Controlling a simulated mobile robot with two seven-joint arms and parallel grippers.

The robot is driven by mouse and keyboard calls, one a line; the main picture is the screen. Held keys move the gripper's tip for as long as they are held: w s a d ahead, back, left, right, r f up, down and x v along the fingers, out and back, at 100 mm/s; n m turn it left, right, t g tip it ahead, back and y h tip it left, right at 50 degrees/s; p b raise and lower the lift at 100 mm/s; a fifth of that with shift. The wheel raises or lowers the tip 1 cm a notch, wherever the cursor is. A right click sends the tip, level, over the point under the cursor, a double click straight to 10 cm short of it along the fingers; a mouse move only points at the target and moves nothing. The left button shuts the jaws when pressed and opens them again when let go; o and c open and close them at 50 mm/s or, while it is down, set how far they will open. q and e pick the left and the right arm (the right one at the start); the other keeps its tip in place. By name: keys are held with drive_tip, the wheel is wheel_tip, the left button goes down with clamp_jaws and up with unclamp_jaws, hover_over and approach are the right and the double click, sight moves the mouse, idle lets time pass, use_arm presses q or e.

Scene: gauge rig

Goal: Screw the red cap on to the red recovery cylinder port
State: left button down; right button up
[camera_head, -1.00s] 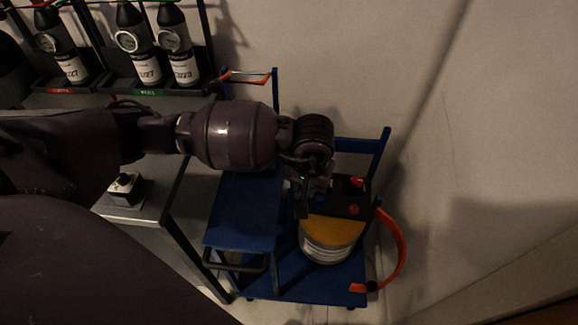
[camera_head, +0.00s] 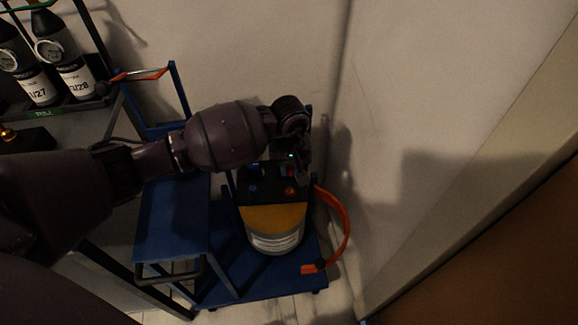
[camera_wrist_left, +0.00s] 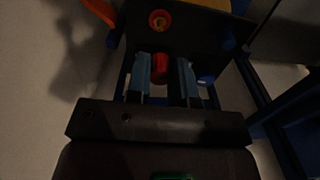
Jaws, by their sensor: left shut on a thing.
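The recovery cylinder (camera_head: 276,243) stands on a blue trolley, with a yellow shoulder, a pale label and a black top block (camera_head: 266,187). A red fitting (camera_head: 290,190) sits on the block. In the left wrist view a round red port (camera_wrist_left: 160,20) with a brass-coloured centre shows. My left gripper (camera_wrist_left: 161,75) is shut on the red cap (camera_wrist_left: 160,68), seen between its two blue-grey fingers. In the head view my left gripper (camera_head: 299,172) is at the far edge of the block. Whether the cap touches anything beneath it is hidden. My right gripper is out of view.
An orange strap (camera_head: 344,225) curves along the cylinder's right side. The blue trolley (camera_head: 215,291) has a raised blue platform (camera_head: 172,215) at left. Black bottles (camera_head: 66,62) with gauges stand on a rack at upper left. The wall is close behind and right.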

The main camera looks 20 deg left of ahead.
sight(290, 188)
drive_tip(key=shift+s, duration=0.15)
use_arm(q)
drive_tip(key=shift+f, duration=0.15)
drive_tip(key=shift+f+b, duration=0.3)
drive_tip(key=shift+f, duration=1)
drive_tip(key=shift+f+b, duration=0.5)
drive_tip(key=shift+f, duration=0.7)
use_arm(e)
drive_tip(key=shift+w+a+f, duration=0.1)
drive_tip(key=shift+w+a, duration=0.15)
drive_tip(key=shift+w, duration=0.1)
use_arm(q)
drive_tip(key=shift+r, duration=0.1)
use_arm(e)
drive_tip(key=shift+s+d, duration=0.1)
